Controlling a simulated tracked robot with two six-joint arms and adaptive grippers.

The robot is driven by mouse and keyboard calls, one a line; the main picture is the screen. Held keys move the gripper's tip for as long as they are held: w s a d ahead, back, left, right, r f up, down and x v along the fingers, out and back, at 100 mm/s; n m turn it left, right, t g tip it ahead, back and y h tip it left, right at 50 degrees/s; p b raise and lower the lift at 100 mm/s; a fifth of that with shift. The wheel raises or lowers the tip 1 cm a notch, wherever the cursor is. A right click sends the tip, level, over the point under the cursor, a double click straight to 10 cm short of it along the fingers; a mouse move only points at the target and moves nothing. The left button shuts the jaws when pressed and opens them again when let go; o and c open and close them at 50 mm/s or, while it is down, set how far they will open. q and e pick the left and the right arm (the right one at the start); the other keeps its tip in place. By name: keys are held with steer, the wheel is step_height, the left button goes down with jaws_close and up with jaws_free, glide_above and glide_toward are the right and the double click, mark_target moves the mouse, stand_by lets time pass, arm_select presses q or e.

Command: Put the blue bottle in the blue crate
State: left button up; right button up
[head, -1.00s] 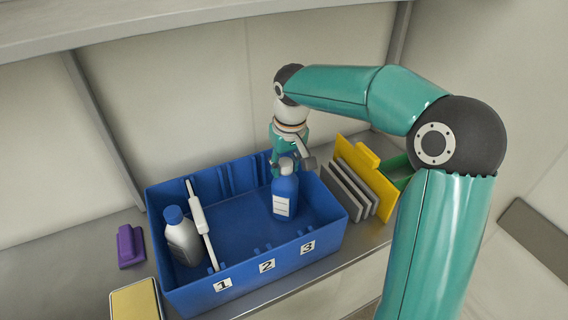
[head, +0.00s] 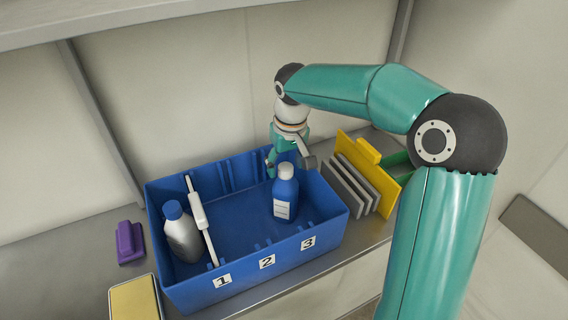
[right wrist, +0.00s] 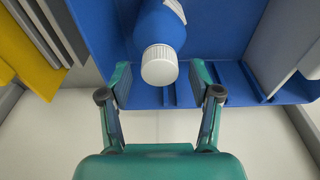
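The blue bottle (head: 285,196) with a blue label-bearing body stands upright inside the blue crate (head: 190,294), right of the white divider and behind the labels 2 and 3. In the right wrist view the bottle (right wrist: 160,28) shows its white-looking cap between my fingertips. My right gripper (head: 284,160) is at the bottle's top, over the crate's back side. In the right wrist view its fingers (right wrist: 161,80) are spread, with a gap on each side of the cap. The bottle's base meets the crate floor as far as I can tell. My left gripper is not in view.
A grey bottle with a blue cap (head: 181,234) stands left of the white divider (head: 199,218). Grey panels (head: 352,184) and a yellow panel (head: 366,175) stand right of the crate. A purple block (head: 130,243) and a yellow-topped box (head: 135,300) lie to its left.

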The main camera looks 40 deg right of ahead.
steer(key=shift+r+p, duration=0.6)
steer(key=shift+r, duration=0.15)
steer(key=r, duration=0.4)
steer(key=s+r, duration=0.1)
steer(key=r, duration=0.2)
steer(key=shift+a+r, duration=0.1)
steer(key=shift+a, duration=0.1)
steer(key=shift+s, duration=0.1)
